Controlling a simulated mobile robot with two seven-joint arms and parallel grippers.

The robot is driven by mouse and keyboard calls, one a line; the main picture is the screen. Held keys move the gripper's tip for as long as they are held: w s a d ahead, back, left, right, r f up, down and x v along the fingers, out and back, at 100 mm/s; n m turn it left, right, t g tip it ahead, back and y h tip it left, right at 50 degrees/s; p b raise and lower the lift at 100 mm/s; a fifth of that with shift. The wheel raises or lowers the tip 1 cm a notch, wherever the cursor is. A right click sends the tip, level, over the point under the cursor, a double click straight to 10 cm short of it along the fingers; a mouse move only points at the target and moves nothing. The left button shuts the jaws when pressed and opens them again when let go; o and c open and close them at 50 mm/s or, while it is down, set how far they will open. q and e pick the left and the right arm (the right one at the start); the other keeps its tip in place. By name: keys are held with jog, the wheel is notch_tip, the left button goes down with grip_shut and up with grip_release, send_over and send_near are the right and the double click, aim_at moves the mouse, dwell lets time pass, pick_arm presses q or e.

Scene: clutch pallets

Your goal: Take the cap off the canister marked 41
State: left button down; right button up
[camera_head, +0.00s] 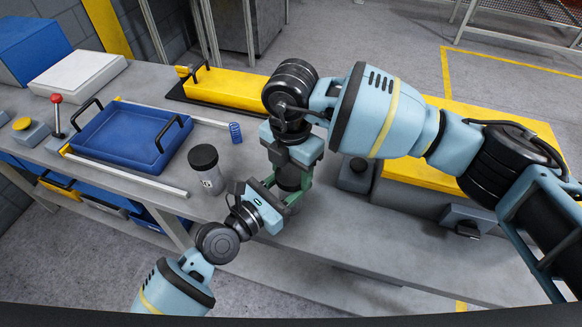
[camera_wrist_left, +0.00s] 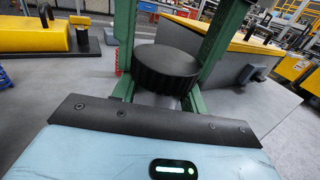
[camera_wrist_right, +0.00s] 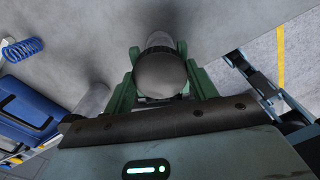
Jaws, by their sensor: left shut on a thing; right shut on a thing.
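A canister (camera_head: 289,180) with a dark cap is between my two grippers over the bench; any number on it is hidden. My left gripper (camera_head: 284,193) comes in from the lower left, its green fingers shut on the canister's body. My right gripper (camera_head: 291,168) is above and shut on the cap. The left wrist view shows the black ridged cap (camera_wrist_left: 166,70) with a grey body under it; I cannot tell whether they are apart. The right wrist view shows a round grey top (camera_wrist_right: 160,75) between green fingers. A second black-capped canister (camera_head: 205,170) stands upright to the left, its label too small to read.
A blue tray (camera_head: 88,158) with black handles lies at the left of the bench, with a blue spring (camera_head: 236,132) near it. A yellow block (camera_head: 228,87) is behind. A dark fixture (camera_head: 355,174) and a yellow pallet (camera_head: 420,176) are to the right.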

jog(key=n, duration=1.3)
jog(key=shift+n, duration=0.4)
jog(key=n, duration=0.7)
jog(key=shift+r+n, duration=0.1)
jog(key=shift+n, duration=0.3)
jog(key=n, duration=1.2)
jog(key=shift+n, duration=0.3)
jog(key=n, duration=1.2)
jog(key=shift+n, duration=0.4)
jog(key=n, duration=0.6)
jog(key=shift+r+n, duration=0.1)
jog(key=shift+n, duration=0.3)
jog(key=shift+r, duration=0.4)
jog(key=shift+r, duration=0.7)
